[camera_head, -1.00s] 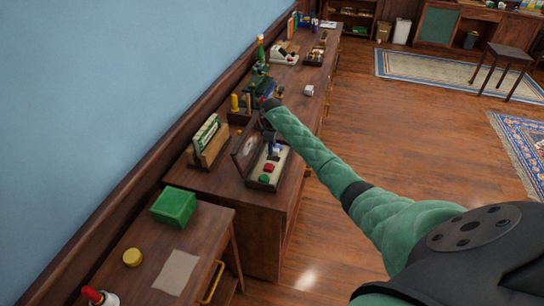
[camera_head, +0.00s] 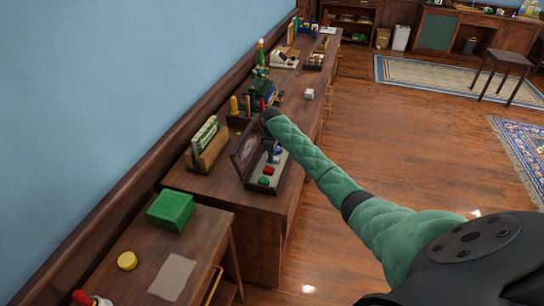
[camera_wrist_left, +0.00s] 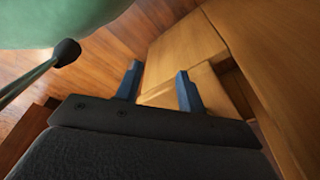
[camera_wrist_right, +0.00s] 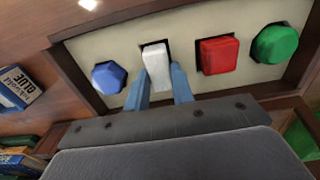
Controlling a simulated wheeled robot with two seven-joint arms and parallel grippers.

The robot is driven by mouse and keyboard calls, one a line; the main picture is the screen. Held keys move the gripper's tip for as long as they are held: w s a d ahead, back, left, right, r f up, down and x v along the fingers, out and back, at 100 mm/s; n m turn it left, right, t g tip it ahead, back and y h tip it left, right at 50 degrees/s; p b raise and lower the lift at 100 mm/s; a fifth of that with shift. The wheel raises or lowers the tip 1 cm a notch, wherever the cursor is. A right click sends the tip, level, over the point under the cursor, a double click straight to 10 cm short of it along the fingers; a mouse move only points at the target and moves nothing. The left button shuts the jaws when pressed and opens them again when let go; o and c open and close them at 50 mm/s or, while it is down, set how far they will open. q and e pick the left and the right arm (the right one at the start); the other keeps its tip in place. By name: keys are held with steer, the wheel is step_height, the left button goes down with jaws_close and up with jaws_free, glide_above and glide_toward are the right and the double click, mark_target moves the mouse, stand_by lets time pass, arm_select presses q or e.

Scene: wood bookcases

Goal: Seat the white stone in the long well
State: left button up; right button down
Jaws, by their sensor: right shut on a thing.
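My right gripper (camera_wrist_right: 160,72) is shut on the white stone (camera_wrist_right: 155,56), an oblong block between its blue fingers. The stone is at a dark long well (camera_wrist_right: 169,47) in the pale panel (camera_wrist_right: 122,44) of a wooden case; a dark gap shows beside its far end and right side. I cannot tell how deep it sits. The blue stone (camera_wrist_right: 108,77) is to its left, the red stone (camera_wrist_right: 219,55) and green stone (camera_wrist_right: 275,43) to its right, each in a well. In the head view my right gripper (camera_head: 272,156) is over the open case (camera_head: 254,184). My left gripper (camera_wrist_left: 158,72) is open and empty.
The case's raised lid (camera_head: 246,150) stands on its wall side. A wooden rack (camera_head: 207,155) is nearer along the desk. A green box (camera_head: 171,210) and yellow disc (camera_head: 127,261) are on the nearer table. A glue box (camera_wrist_right: 18,88) lies left of the case.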

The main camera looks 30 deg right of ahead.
steer(key=c, duration=1.2)
jaws_free()
steer(key=shift+f, duration=0.1)
steer(key=shift+r, duration=0.45)
step_height(320, 180, up, 7)
steer(key=p, duration=0.6)
steer(key=shift+f+p, duration=0.15)
steer(key=shift+p, duration=0.15)
arm_select(q)
steer(key=s+a+r+p, duration=0.1)
steer(key=s+p, duration=0.1)
steer(key=s, duration=0.6)
steer(key=s+a+r+g+p, duration=0.1)
steer(key=s+a, duration=0.1)
steer(key=s, duration=0.6)
steer(key=shift+p, duration=0.35)
arm_select(e)
step_height(320, 180, up, 5)
steer(key=shift+f, duration=0.15)
